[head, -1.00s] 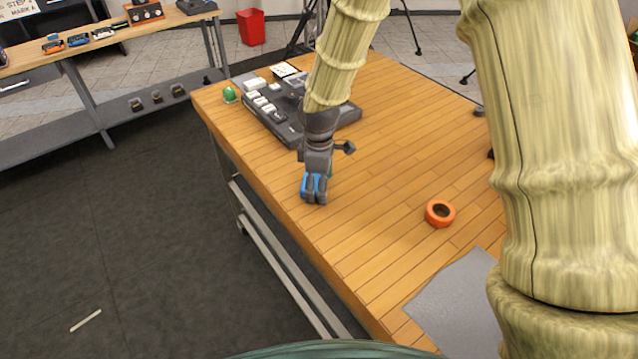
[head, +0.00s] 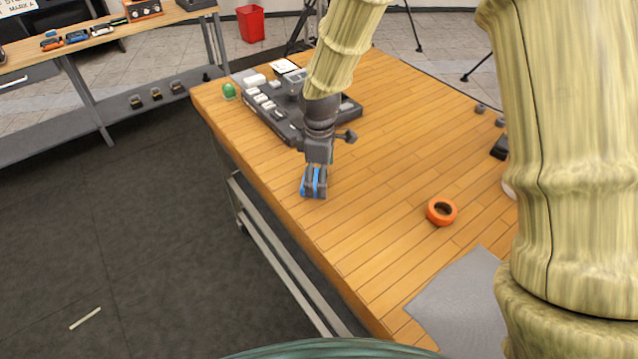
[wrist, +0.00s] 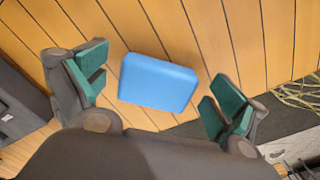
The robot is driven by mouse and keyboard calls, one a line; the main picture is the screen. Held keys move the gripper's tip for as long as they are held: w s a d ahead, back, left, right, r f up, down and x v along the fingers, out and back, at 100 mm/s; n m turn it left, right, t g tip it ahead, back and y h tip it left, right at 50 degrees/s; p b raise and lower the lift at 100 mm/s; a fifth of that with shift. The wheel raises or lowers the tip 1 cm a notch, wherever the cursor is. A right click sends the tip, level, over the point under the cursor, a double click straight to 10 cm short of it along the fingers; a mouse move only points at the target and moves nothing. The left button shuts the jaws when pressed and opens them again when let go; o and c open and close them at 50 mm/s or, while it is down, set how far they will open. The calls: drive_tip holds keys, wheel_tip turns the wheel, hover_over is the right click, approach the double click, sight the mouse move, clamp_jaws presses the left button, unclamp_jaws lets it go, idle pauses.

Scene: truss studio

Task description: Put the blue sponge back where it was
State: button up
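The blue sponge (wrist: 158,82) lies on the wooden table, near its left edge, in the wrist view. My gripper (wrist: 156,88) is open above it, with green-padded fingers apart on both sides and a visible gap to the sponge. In the head view, the sponge (head: 307,184) shows in part at the end of my gripper (head: 315,184), which hides the rest of it.
A dark grey console (head: 283,128) with light keys and a green dome (head: 229,91) stand behind. An orange tape roll (head: 441,212) and a grey mat (head: 458,305) lie to the right. Bare tabletop lies between the sponge and the tape.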

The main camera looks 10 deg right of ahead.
wheel_tip(320, 180, up, 10)
drive_tip(key=b, duration=0.2)
drive_tip(key=shift+r, duration=0.15)
idle(0.5)
